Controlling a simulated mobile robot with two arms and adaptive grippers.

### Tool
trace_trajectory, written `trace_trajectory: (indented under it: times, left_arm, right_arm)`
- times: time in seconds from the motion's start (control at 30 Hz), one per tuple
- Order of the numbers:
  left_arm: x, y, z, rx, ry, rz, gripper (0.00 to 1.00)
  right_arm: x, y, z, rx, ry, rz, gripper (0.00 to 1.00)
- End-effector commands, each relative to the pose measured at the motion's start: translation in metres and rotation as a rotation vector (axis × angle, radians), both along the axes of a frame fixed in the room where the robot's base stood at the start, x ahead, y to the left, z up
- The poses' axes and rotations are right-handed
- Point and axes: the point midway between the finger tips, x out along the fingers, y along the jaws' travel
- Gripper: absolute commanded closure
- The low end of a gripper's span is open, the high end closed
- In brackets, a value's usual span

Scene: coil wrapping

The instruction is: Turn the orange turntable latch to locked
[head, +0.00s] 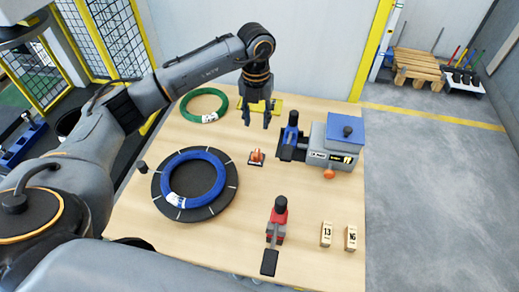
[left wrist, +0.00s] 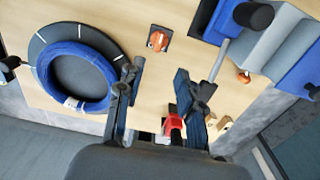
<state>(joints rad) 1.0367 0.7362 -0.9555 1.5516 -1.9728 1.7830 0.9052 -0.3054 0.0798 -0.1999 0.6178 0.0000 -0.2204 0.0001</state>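The orange latch (head: 256,153) sits on a small dark base plate on the table, right of the black turntable (head: 224,205). It also shows near the top of the left wrist view (left wrist: 157,40); I cannot tell its marked position. A blue coil (head: 165,180) lies on the turntable. My left gripper (head: 257,121) points down above the table, behind the latch in the head view, apart from it. Its fingers are spread with nothing between them, as in the left wrist view (left wrist: 160,72). My right gripper is not in view.
A green coil (head: 186,105) lies at the back left. A grey and blue machine (head: 340,135) stands right of the latch. A red-topped tool (head: 278,218) and two numbered blocks (head: 326,234) are at the front right. Bare table surrounds the latch.

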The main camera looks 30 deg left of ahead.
Motion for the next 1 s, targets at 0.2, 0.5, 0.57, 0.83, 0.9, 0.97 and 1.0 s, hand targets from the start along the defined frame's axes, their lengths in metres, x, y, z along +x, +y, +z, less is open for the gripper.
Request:
trace_trajectory:
  times: [0.2, 0.5, 0.57, 0.83, 0.9, 0.97, 1.0]
  left_arm:
    - [-0.002, 0.000, -0.025, 0.000, 0.006, 0.000, 0.63]
    - [-0.002, -0.001, -0.089, -0.002, 0.007, 0.000, 0.63]
    - [-0.002, -0.001, -0.100, -0.002, 0.006, 0.001, 0.63]
    - [-0.001, -0.001, -0.132, -0.002, 0.003, 0.000, 0.63]
    - [-0.001, 0.000, -0.134, -0.001, 0.002, -0.001, 0.63]
    - [-0.001, 0.000, -0.136, -0.001, 0.002, -0.002, 0.63]
    - [-0.001, 0.000, -0.136, -0.001, 0.001, -0.002, 0.63]
  right_arm:
    - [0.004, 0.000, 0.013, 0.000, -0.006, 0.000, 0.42]
    - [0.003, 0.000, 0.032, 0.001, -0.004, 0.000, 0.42]
    - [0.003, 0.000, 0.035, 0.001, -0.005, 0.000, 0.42]
    - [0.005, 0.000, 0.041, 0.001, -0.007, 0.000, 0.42]
    - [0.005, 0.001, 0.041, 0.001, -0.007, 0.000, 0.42]
    - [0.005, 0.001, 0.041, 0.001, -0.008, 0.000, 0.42]
    - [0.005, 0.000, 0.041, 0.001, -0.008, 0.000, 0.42]
